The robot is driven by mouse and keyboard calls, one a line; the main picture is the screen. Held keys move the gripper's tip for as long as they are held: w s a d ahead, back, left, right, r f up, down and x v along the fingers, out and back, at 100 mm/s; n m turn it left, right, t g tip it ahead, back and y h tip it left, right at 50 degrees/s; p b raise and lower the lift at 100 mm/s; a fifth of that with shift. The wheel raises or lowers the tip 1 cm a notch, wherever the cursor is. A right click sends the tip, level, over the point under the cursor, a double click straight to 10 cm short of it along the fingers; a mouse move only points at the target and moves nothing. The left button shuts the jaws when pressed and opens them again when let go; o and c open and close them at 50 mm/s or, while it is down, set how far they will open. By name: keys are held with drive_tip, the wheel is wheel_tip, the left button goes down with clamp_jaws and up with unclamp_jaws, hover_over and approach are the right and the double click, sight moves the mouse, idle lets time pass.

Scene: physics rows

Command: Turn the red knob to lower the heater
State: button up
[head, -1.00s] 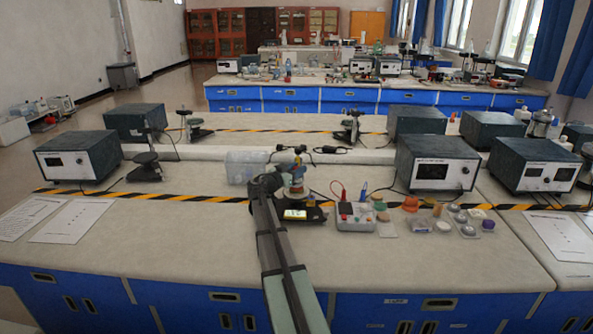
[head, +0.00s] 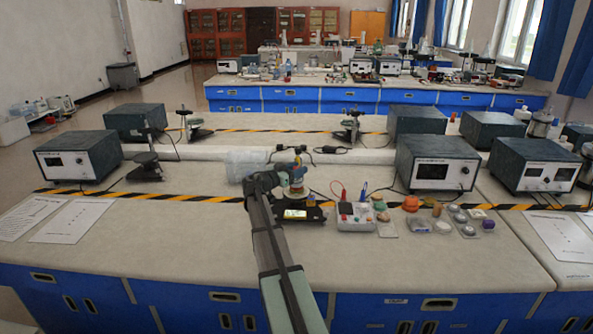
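A small dark heater-like device (head: 300,214) with a lit yellowish display sits on the front bench, just right of my arm. A small colourful object (head: 296,187) stands on or just behind it, partly covered by my arm. My gripper (head: 282,178) is at the left of this object, at about its height. Its fingers are too small and too covered to read, and I cannot tell whether it touches anything. No red knob can be made out clearly on the device; it may be hidden by my arm or too small.
A grey box (head: 357,215) with red and blue leads stands to the right, beside several small coloured items. A clear plastic container (head: 245,164) is behind my arm. Instrument boxes (head: 437,170) stand further right. The bench's left front is mostly clear except for paper sheets (head: 72,220).

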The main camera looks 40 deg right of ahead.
drive_tip(key=shift+o, duration=0.8)
drive_tip(key=a, duration=1.3)
drive_tip(key=shift+a, duration=0.4)
drive_tip(key=shift+o, duration=0.2)
